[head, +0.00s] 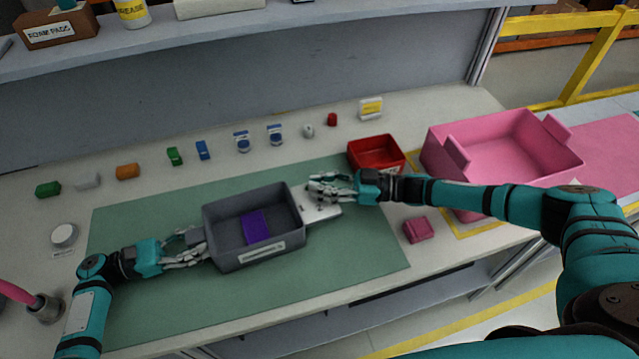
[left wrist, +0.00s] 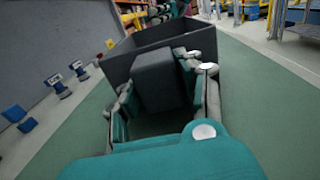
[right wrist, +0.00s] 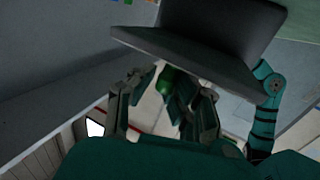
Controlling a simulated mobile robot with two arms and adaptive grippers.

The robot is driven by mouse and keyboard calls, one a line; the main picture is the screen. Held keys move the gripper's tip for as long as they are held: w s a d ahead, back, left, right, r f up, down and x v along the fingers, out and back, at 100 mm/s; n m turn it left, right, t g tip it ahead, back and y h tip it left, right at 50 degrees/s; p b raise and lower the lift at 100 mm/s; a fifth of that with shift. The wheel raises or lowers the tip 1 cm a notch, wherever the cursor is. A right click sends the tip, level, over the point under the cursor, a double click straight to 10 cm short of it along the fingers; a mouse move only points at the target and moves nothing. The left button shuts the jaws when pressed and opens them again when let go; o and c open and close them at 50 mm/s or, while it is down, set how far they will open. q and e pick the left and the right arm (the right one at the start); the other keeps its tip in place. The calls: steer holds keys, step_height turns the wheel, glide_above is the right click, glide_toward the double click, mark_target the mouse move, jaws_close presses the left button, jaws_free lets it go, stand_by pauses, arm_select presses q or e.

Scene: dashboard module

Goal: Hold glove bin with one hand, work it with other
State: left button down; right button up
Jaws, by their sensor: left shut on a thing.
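The glove bin (head: 217,246) is a dark grey open box with a white label, sitting slightly turned on the green mat. A purple item (head: 256,228) lies inside it. My left gripper (head: 193,248) is shut on the grey block-like handle (left wrist: 158,78) at the bin's left end; the bin also shows in the left wrist view (left wrist: 180,40). A light grey plate (head: 322,212) sticks out at the bin's right end. My right gripper (head: 315,189) is above that plate with fingers apart. In the right wrist view a dark grey panel (right wrist: 200,50) sits just beyond the fingers.
A red tray (head: 376,153) and a large pink bin (head: 500,150) stand to the right. A small pink box (head: 418,230) lies near the front edge. Several small coloured items line the back, including a blue one (head: 203,150). The front mat is clear.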

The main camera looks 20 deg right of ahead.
arm_select(q)
steer(key=shift+a, duration=0.25)
arm_select(e)
steer(key=o, duration=0.6)
steer(key=shift+w+d, duration=0.15)
steer(key=shift+d, duration=0.2)
arm_select(q)
steer(key=shift+d, duration=0.1)
arm_select(e)
steer(key=shift+a, duration=0.15)
arm_select(q)
steer(key=shift+d, duration=0.15)
arm_select(e)
step_height(320, 180, up, 10)
arm_select(q)
steer(key=c, duration=0.8)
jaws_free()
steer(key=shift+o, duration=0.2)
